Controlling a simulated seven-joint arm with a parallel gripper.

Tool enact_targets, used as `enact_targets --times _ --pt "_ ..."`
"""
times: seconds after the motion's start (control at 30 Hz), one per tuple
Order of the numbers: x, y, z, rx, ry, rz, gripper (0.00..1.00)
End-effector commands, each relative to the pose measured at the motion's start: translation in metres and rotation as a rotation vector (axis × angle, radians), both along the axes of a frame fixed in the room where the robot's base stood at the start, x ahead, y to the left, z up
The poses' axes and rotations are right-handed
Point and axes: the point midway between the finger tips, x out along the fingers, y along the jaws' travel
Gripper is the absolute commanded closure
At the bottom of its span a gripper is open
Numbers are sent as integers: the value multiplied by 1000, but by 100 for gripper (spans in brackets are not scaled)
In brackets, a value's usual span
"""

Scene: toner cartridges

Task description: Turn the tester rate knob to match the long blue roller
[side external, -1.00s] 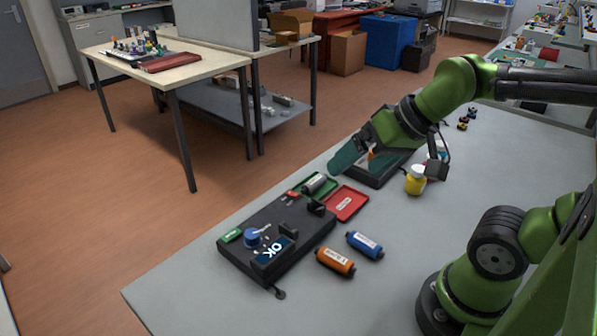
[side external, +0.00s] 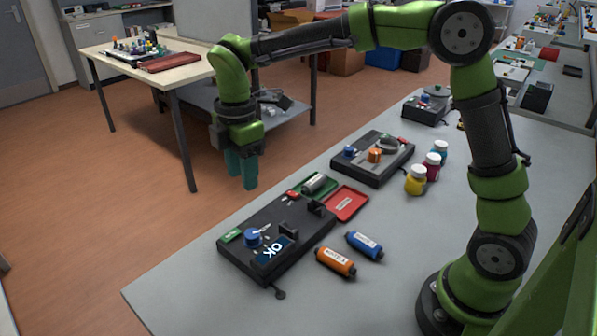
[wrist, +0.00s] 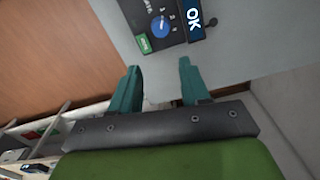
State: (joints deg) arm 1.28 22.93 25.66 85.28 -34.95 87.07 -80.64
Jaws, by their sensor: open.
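The tester (side external: 277,240) is a dark box at the near left of the grey table. Its blue rate knob (side external: 252,238) sits near the left end, beside a display reading "OK" (side external: 270,251). The knob also shows in the wrist view (wrist: 160,25), with a pale pointer on it. The long blue roller (side external: 364,245) lies on the table to the right of the tester, next to an orange roller (side external: 335,262). My gripper (side external: 242,185) has teal fingers, points down and is open and empty. It hangs in the air above and behind the tester, apart from the knob.
A green tray (side external: 316,186) holding a grey roller and a red tray (side external: 346,203) lie behind the tester. A second dark device (side external: 372,158) stands farther back, with yellow (side external: 416,180), red and teal bottles beside it. The table front is clear.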

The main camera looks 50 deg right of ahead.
Motion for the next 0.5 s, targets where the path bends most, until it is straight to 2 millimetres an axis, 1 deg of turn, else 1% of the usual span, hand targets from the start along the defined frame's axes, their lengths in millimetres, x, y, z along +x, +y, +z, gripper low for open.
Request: enact_targets --times 0.03,0.07,0.13,0.27,0.37,0.5 --pt "2 -1 8 -6 -9 57 54" --pt "1 -2 9 -12 -6 86 54" --pt "-1 -3 8 -17 6 137 54" --pt "-2 -4 2 -18 10 170 54" --pt "-3 -4 -10 -18 13 170 54" --pt "-3 -4 -37 -17 15 169 54"
